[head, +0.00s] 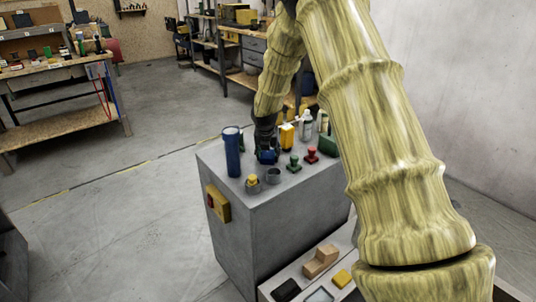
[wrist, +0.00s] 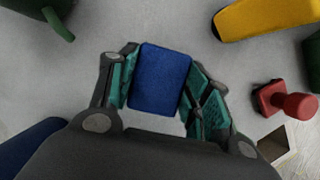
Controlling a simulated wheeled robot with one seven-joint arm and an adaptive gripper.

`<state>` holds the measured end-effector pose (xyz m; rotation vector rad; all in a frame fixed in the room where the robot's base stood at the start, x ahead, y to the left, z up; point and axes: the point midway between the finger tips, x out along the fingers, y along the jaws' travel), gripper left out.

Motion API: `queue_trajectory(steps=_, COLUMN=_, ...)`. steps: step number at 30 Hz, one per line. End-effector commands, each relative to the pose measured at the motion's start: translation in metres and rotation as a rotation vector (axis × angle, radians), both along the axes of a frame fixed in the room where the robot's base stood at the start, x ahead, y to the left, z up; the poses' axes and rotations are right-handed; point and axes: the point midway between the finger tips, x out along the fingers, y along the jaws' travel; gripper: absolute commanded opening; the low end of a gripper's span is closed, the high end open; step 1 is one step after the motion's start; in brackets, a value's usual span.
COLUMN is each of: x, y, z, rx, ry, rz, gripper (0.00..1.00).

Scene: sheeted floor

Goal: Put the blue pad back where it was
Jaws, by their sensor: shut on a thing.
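The blue pad (wrist: 160,80) is a small dark blue block with rounded corners. In the wrist view it sits between the two teal-lined fingers of my gripper (wrist: 158,88), which is shut on it. In the head view the pad (head: 267,157) shows low at the tip of my gripper (head: 266,145), over the top of the grey cabinet (head: 245,224). I cannot tell whether the pad touches the cabinet top. No mark of its earlier place is clear in these frames.
A tall blue cylinder (head: 232,152) stands left of my gripper. A small cup (head: 273,176), a green stamp-like piece (head: 294,163), a red one (head: 311,155) and a yellow object (head: 287,136) stand close by. A lower surface holds a wooden block (head: 320,261).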

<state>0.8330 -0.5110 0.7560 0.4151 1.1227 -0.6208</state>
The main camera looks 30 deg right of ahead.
Motion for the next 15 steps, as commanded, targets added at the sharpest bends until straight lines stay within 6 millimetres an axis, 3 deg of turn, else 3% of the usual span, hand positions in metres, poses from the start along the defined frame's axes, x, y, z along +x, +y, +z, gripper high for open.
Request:
queue_trajectory(steps=6, x=-0.0003, y=0.0001, z=-0.0012, rx=0.001, ry=0.001, rz=0.0, gripper=0.26)
queue_trajectory(steps=7, x=-0.0002, y=0.0, z=-0.0014, rx=0.0, ry=0.0, rz=-0.001, gripper=0.52)
queue_trajectory(steps=10, x=-0.0002, y=0.0, z=-0.0014, rx=0.0, ry=0.0, rz=-0.001, gripper=0.7)
queue_trajectory(steps=15, x=-0.0002, y=0.0, z=-0.0014, rx=0.0, ry=0.0, rz=0.0, gripper=0.7)
